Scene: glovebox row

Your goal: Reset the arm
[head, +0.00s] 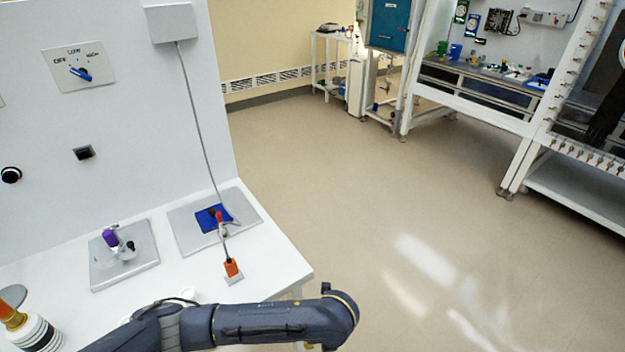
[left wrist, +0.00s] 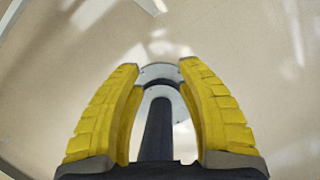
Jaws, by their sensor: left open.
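My left arm (head: 260,322) reaches in from the bottom left of the head view, across the front of the white table and out past its right end. Its gripper does not show in the head view. In the left wrist view my left gripper (left wrist: 160,68) has two yellow ridged fingers, spread apart with nothing between them. Behind them are a pale floor and a dark post with a light round plate, which I cannot identify for certain. My right gripper is in neither view.
The white table (head: 285,262) holds a grey plate with a purple-topped part (head: 110,238), a plate with a blue square (head: 212,217), and a corded orange piece (head: 232,268). A wall panel with a blue dial (head: 80,73) stands behind. Open floor (head: 400,200) lies to the right, with benches beyond.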

